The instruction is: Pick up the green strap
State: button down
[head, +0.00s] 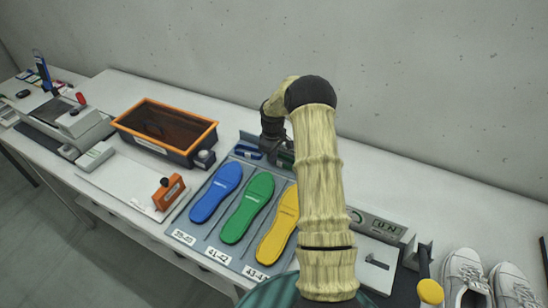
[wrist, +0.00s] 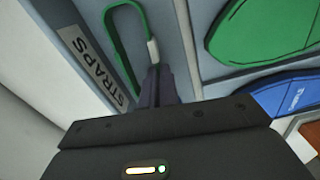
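The green strap (wrist: 112,38) is a thin loop with a pale clip (wrist: 153,50), seen in the wrist view in the grey compartment beside the "STRAPS" label (wrist: 85,60). My gripper (wrist: 154,72) has its dark fingers close together at the near end of the loop, with the clip right at the fingertips. They look shut on the strap, though the fingers hide the part between them.
The grey tray holds blue (head: 216,192), green (head: 248,208) and yellow (head: 278,226) insoles in front of the strap compartment. A blue strap (head: 247,152) lies left of my gripper. An orange-rimmed bin (head: 166,130) stands left, white shoes (head: 466,276) right, the wall behind.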

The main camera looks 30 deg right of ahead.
notch_tip(320, 180, up, 10)
jog(key=b, duration=0.2)
dwell(0.7)
